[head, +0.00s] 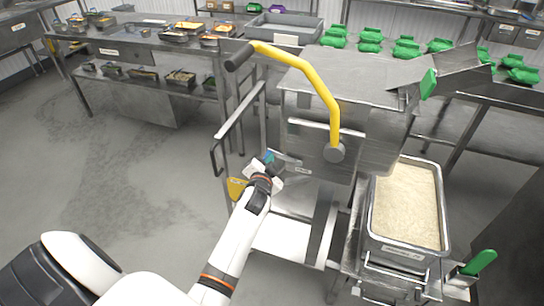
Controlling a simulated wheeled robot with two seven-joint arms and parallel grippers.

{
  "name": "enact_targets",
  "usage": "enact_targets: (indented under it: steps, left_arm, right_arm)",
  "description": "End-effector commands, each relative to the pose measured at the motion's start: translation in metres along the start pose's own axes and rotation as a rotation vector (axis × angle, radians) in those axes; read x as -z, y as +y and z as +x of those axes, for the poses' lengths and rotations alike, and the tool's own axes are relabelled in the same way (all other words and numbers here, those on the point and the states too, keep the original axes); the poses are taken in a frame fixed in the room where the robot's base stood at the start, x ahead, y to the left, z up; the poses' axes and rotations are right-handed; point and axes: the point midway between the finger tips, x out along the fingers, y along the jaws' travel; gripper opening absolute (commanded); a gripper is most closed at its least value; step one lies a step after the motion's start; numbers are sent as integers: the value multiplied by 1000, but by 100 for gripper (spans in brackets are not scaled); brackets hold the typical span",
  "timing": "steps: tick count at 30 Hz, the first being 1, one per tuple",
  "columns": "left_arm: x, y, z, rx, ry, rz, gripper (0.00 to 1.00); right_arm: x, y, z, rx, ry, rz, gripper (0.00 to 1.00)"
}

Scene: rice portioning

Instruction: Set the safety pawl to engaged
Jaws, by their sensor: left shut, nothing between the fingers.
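My left gripper (271,163) is shut and empty, at the left side of the steel machine (322,165), near the middle of the picture. A small blue-green part (268,156) shows right at its fingers; I cannot tell whether they touch. A yellow tag-like piece (237,188) shows just left of my wrist. I cannot tell for sure which part is the safety pawl, nor its position. A bent yellow lever (315,80) with a dark grip (239,57) is mounted on a round grey hub (334,153) on the machine's front. My right gripper is not in view.
A steel bin of rice (405,250) stands at the right, with a green handle (481,262) beside it. A bar handle (216,158) juts out left of the machine. The floor at the left is clear.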

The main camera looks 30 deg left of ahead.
Motion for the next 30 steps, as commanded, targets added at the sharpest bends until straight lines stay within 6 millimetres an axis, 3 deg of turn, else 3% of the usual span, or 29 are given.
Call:
enact_targets:
  steps: [16, 30]
  left_arm:
    - [30, -16, 7, 96, 1, -380, 0]
    - [36, -23, 9, 93, 0, -373, 0]
  right_arm:
    - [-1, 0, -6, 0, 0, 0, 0]
    - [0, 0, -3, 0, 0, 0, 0]
